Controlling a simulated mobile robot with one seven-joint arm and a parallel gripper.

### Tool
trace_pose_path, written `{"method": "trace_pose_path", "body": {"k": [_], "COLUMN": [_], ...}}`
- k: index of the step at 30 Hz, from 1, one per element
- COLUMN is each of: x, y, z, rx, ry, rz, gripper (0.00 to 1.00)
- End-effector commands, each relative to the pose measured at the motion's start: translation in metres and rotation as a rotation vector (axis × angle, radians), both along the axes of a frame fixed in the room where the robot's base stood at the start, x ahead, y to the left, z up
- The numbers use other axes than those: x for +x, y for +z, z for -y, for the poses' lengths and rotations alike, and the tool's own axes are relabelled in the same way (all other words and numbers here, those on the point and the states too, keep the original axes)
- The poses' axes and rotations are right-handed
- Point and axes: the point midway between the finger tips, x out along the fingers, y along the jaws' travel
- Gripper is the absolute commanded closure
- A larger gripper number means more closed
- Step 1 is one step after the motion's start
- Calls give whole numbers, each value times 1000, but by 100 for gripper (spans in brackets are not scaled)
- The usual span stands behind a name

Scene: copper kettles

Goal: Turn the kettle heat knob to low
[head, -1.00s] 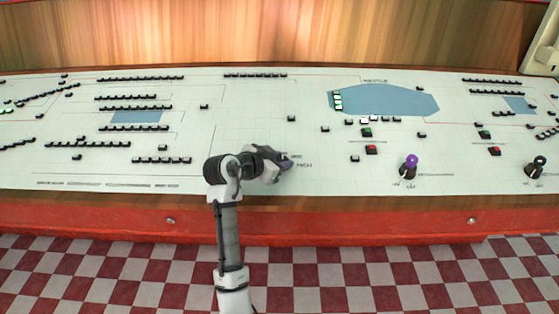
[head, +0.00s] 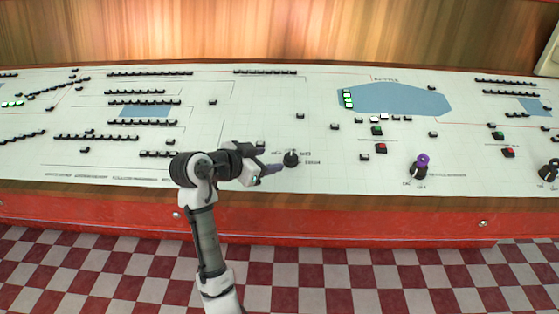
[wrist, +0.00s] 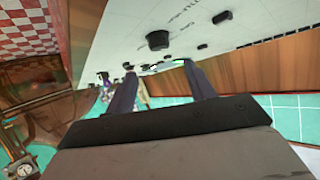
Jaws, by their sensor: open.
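A black knob (head: 291,159) with small printed labels beside it stands on the white panel (head: 232,125), near its front edge. The labels are too small to read surely. My gripper (head: 271,161) is just left of this knob in the head view, apart from it or barely beside it; I cannot tell which. In the wrist view my gripper (wrist: 159,69) has its two dark fingers spread with nothing held between them. A black knob (wrist: 158,40) shows beyond the fingertips there.
A purple-topped knob (head: 420,167) stands further right, and another black knob (head: 548,170) is at the right edge. Red buttons (head: 381,148), green buttons and rows of black switches cover the panel. A blue patch (head: 400,100) lies at the back. A red counter front (head: 350,222) runs below.

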Motion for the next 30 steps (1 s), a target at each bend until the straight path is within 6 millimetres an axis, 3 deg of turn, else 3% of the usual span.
{"method": "trace_pose_path", "body": {"k": [9, 25, 28, 30], "x": [-28, -30, -24, -18], "y": [18, 19, 33, 54], "z": [-24, -26, -40, -62], "rx": [0, -1, -29, -69], "ry": [0, 3, 87, 204], "rz": [2, 2, 54, 132], "gripper": [46, 46, 46, 46]}}
